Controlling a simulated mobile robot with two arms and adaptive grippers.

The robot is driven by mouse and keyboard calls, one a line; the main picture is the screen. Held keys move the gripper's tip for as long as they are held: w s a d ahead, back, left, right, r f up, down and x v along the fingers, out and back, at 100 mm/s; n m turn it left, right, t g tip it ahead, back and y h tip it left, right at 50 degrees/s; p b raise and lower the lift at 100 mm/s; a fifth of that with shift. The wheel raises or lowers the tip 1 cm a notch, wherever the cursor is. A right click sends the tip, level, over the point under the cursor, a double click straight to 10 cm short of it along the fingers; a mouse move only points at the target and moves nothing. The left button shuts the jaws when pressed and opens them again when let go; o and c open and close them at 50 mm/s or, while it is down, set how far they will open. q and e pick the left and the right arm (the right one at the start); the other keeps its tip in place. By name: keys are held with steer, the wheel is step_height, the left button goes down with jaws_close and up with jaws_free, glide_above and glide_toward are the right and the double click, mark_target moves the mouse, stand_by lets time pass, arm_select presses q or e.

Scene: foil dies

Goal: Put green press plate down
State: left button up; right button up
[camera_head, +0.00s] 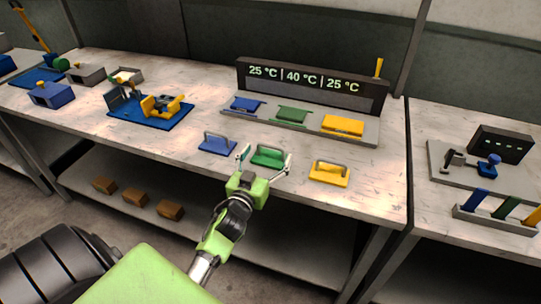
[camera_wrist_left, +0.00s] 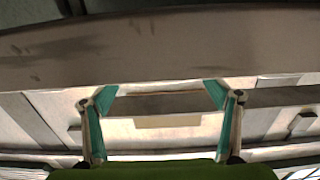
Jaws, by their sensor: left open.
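The green press plate (camera_head: 268,157) with its grey handle lies on the workbench (camera_head: 180,148), between a blue press plate (camera_head: 218,146) and a yellow press plate (camera_head: 329,175). My left gripper (camera_head: 265,160) is open, its two fingers spread on either side of the green plate. Whether a finger touches it cannot be told. In the left wrist view the open fingers (camera_wrist_left: 160,95) have nothing visible clamped between them. A wide grey-brown bar crosses above them, and the green plate cannot be made out there. My right gripper is not in view.
Behind the plates stands a station (camera_head: 312,84) reading 25 °C, 40 °C, 25 °C, with blue, green and yellow pieces on its base. A blue-and-yellow fixture (camera_head: 150,108) stands left. Wooden blocks (camera_head: 137,197) lie on the lower shelf. The front bench edge is close to my left arm.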

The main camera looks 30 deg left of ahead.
mark_target(270, 147)
arm_select(q)
steer(key=shift+x, duration=1.6)
steer(key=shift+d+r, duration=0.1)
steer(key=shift+r, duration=0.05)
steer(key=c, duration=1.9)
steer(key=shift+r, duration=0.55)
step_height(270, 147, up, 3)
steer(key=shift+s+d+f, duration=0.1)
steer(key=shift+s+f, duration=0.05)
steer(key=shift+f, duration=0.05)
steer(key=s+d+r, duration=0.7)
steer(key=s+r, duration=0.2)
steer(key=s, duration=0.2)
steer(key=s+d+f+m+h, duration=0.1)
steer(key=s+d+f+h, duration=0.1)
steer(key=d, duration=0.4)
steer(key=s+d+f+m+h, duration=0.2)
steer(key=s+d, duration=0.1)
steer(key=d, duration=0.2)
steer(key=s+f, duration=0.2)
steer(key=s, duration=0.5)
steer(key=shift+s+d+t+b, duration=0.2)
steer(key=shift+t+b, duration=0.1)
steer(key=shift+b, duration=0.1)
